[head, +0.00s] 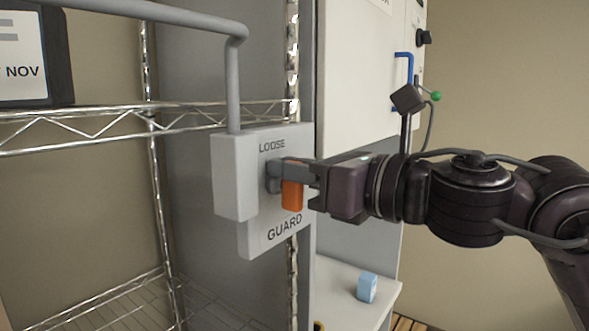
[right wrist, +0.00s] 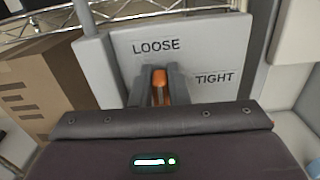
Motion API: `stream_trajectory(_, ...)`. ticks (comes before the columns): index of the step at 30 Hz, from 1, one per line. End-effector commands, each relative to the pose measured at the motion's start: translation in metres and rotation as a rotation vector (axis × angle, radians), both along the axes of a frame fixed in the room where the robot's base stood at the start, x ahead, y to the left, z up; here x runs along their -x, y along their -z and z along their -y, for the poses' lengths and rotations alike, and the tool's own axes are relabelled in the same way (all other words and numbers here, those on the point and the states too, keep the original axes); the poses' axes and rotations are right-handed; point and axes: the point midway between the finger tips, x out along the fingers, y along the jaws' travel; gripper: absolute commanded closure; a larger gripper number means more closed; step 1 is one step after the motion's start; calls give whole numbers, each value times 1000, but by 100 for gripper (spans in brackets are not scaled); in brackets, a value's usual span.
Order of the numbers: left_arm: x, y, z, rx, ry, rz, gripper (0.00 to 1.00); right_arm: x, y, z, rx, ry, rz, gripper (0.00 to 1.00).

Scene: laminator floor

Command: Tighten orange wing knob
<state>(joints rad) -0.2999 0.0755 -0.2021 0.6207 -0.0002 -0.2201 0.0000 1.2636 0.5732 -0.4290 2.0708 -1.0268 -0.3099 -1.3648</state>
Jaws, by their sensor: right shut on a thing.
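The orange wing knob (head: 292,194) is on a grey guard plate (head: 265,241) marked LOOSE above and GUARD below. My right gripper (head: 287,178) reaches in from the right and is shut on the knob. In the right wrist view the orange knob (right wrist: 161,86) shows between the two grey fingers of my right gripper (right wrist: 160,88), under the word LOOSE. The word TIGHT is to the right of it on the plate (right wrist: 215,50). In the head view an orange wing hangs down below the fingers. The knob's hub is partly hidden by the fingers. My left gripper is not in view.
A grey bent bar (head: 233,85) rises from the guard block. A wire rack (head: 150,120) stands at left. A light blue block (head: 367,287) lies on a white ledge (head: 340,285) below my right arm. A cardboard box (right wrist: 45,85) is at left in the right wrist view.

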Motion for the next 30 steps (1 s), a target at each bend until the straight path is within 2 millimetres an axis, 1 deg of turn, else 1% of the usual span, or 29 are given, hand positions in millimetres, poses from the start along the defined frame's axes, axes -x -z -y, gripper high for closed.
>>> stream_trajectory(1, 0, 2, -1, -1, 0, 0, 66, -1, 10, -2, 8, -5, -27, 100)
stream_trajectory(8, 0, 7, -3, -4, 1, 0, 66, -3, 12, -1, -80, -6, -150, 100)
stream_trajectory(30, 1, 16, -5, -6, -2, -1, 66, -11, 19, 5, -488, -9, -717, 100)
